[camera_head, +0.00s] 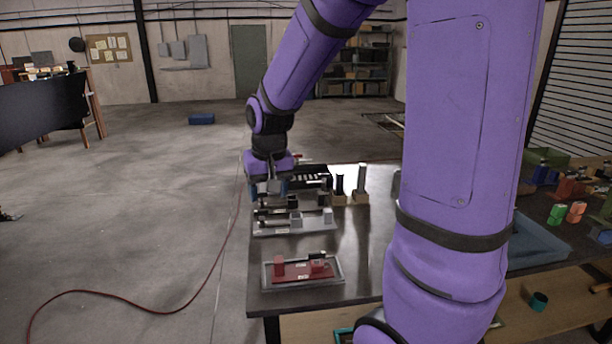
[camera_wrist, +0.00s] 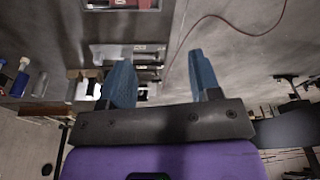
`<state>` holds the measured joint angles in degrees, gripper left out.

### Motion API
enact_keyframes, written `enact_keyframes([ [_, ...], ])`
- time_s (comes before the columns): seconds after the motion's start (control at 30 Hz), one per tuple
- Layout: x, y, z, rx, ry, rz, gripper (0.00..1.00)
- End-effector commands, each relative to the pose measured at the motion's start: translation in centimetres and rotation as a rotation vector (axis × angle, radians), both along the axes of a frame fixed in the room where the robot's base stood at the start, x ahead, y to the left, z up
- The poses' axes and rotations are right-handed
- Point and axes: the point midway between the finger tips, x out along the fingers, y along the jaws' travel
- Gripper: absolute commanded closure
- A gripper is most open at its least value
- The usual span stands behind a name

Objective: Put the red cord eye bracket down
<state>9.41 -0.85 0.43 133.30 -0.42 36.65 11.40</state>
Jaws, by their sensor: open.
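A red piece (camera_head: 304,270) with a red upright block at its left end and a dark part at its right lies in a shallow grey tray (camera_head: 268,284) at the table's near end. I cannot tell for sure whether it is the cord eye bracket. My gripper (camera_head: 271,188) is at the table's left edge, beyond that tray, over the farther fixtures. In the wrist view my gripper (camera_wrist: 162,60) has its two blue fingers spread wide, and I see nothing held between them. The red piece shows partly at the top edge there (camera_wrist: 124,3).
A light grey fixture tray (camera_head: 290,230) with dark rods and blocks lies between the red piece and my gripper. Upright posts on wooden blocks (camera_head: 350,198) stand to its right. A blue-grey bin (camera_head: 535,245) is at the right. Dark tabletop (camera_head: 345,240) is bare right of the trays.

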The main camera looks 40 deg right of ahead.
Motion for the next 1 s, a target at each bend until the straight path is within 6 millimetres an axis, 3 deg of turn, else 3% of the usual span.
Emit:
enact_keyframes([
  [0.03, -1.0, 0.6, 1.5, -0.005, -0.024, 0.020, 0.43],
  [0.2, -4.8, 2.4, 5.4, -0.021, -0.077, 0.093, 0.43],
  [0.5, -12.2, 4.9, 10.2, -0.049, -0.176, 0.219, 0.43],
  [0.8, -18.4, 6.3, 12.0, -0.071, -0.252, 0.318, 0.43],
  [1.0, -19.7, 6.5, 12.2, -0.076, -0.266, 0.339, 0.43],
])
